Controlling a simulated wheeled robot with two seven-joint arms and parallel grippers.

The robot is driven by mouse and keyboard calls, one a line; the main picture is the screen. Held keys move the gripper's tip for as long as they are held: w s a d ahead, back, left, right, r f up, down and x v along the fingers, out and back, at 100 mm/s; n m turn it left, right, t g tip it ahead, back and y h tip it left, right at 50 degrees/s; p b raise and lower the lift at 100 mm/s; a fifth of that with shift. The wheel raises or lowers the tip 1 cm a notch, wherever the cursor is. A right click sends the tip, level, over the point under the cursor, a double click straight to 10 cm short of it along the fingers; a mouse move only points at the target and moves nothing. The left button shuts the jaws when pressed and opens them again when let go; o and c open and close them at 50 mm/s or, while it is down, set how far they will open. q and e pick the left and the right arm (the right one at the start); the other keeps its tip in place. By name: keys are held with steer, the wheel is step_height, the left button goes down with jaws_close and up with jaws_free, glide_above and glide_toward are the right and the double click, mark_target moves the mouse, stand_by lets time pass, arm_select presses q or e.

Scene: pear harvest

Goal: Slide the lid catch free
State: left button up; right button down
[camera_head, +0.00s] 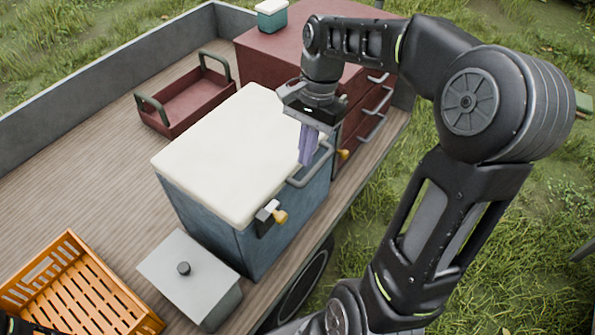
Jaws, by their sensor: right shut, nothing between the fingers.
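A blue chest (215,225) with a cream lid (225,150) stands on the wooden truck bed; the lid lies shut. A catch (268,216) with a yellow knob sits at the near end of its right side. Another yellow knob (343,154) shows at the far end. A grey bar handle (313,168) lies between them. My right gripper (306,158) points down at the lid's right edge, by the handle, with its purple fingers shut and empty. It is apart from the near catch; I cannot tell whether it touches the handle.
A grey lidded box (190,275) and an orange crate (80,290) stand in front. A red tray (185,103) lies behind left. A red drawer cabinet (290,50) bears a small green box (271,17). Grass lies right of the bed's edge.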

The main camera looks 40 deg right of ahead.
mark_target(281, 215)
arm_select(q)
steer(key=b+x, duration=0.2)
steer(key=a+b+x, duration=0.1)
steer(key=b+x, duration=0.1)
steer(key=shift+f, duration=0.15)
steer(key=shift+w+d+f+b, duration=0.15)
steer(key=shift+f+b, duration=0.25)
steer(key=shift+b, duration=0.3)
arm_select(e)
steer(key=s+a+f, duration=0.2)
steer(key=a+f, duration=0.3)
steer(key=f, duration=0.5)
steer(key=shift+a, duration=0.35)
steer(key=shift+a, duration=0.1)
arm_select(q)
steer(key=shift+f+b, duration=0.3)
steer(key=shift+b, duration=0.05)
arm_select(e)
steer(key=shift+s+a, duration=0.2)
steer(key=shift+a, duration=0.55)
steer(key=shift+s+a, duration=0.2)
steer(key=shift+a, duration=0.5)
arm_select(q)
steer(key=shift+d, duration=0.1)
arm_select(e)
steer(key=shift+f, duration=0.1)
